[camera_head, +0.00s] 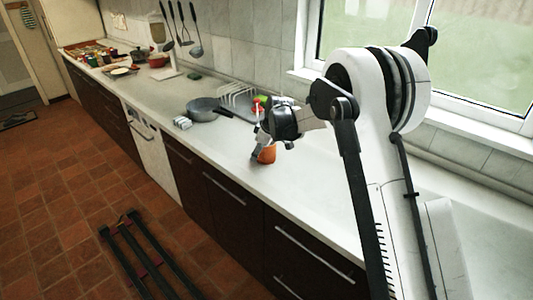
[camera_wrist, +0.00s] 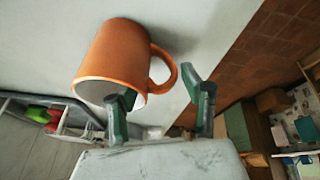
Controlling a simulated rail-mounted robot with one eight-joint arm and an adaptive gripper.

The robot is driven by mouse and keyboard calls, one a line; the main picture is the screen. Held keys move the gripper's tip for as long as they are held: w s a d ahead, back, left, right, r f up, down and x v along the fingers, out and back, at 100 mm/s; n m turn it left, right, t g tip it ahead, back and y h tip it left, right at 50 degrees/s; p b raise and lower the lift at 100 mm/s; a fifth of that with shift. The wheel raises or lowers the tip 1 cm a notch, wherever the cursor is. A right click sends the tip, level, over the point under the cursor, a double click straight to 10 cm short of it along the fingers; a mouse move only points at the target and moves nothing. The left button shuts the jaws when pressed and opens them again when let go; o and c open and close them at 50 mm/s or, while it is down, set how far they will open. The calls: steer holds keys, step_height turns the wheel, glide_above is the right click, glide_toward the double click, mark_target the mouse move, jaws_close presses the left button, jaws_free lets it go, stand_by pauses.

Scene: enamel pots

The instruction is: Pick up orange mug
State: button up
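The orange mug (camera_wrist: 115,58) fills the upper left of the wrist view, with its handle (camera_wrist: 172,72) reaching toward the right. My gripper (camera_wrist: 158,92) is open, and its two fingers stand apart with the handle between them. The left finger overlaps the mug's rim; I cannot tell if it touches or is inside the opening. The right finger is just outside the handle. In the head view the mug (camera_head: 267,155) stands on the counter near its front edge, its top partly hidden by my gripper (camera_head: 258,145).
A dark pan (camera_head: 204,109) and a dish rack (camera_head: 238,97) stand behind and left of the mug. Red and green items (camera_head: 259,104) are close behind my gripper. The counter (camera_head: 310,185) is clear toward the right front. Utensils hang on the wall.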

jaws_close()
steer(key=shift+r, duration=0.15)
